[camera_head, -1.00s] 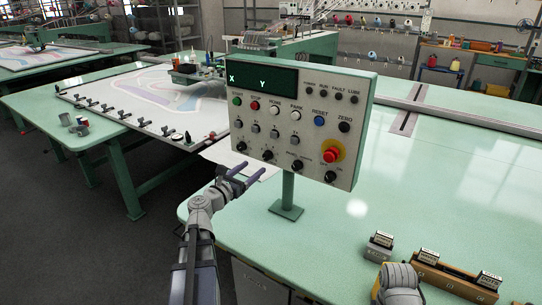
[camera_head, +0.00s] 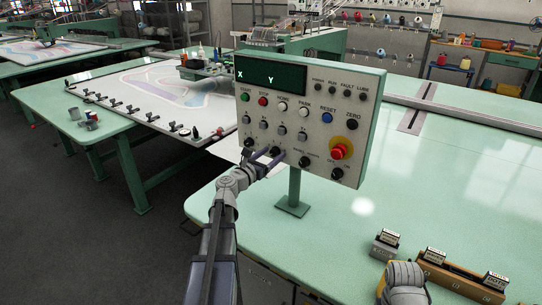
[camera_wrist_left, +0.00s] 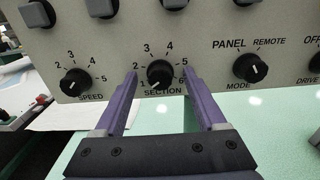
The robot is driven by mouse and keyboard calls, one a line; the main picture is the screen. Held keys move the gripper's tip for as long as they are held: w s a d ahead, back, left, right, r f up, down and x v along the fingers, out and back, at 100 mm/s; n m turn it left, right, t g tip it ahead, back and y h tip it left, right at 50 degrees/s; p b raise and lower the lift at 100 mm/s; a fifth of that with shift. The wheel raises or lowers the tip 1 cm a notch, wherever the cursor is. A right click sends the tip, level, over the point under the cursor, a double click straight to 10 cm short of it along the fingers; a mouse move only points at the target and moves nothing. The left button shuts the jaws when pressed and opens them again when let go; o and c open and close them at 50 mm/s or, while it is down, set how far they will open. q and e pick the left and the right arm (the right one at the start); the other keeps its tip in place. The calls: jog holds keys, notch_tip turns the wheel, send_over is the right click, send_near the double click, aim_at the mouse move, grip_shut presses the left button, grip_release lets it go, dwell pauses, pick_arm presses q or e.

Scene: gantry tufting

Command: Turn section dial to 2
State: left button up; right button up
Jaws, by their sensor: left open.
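The section dial (camera_wrist_left: 160,72) is a black round knob with a white pointer line, on the grey panel's lower row. In the left wrist view its numbers run around it, and the pointer aims down and slightly left, near the 1 side. My left gripper (camera_wrist_left: 160,76) is open, with one purple finger on each side of the dial. I cannot tell whether the fingers touch it. In the head view the left gripper (camera_head: 268,157) reaches the panel at the section dial (camera_head: 275,151). My right gripper is not in view.
The speed dial (camera_wrist_left: 75,81) is left of the section dial and the mode dial (camera_wrist_left: 250,68) is right of it. Square buttons sit above. A red emergency button (camera_head: 340,150) is at the panel's right. The panel stands on a green post (camera_head: 294,190) on the green table (camera_head: 330,240).

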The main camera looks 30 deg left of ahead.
pick_arm(q)
grip_shut()
dwell(0.5)
jog(key=shift+m, duration=0.3)
jog(key=m, duration=0.4)
jog(key=shift+m, duration=2.6)
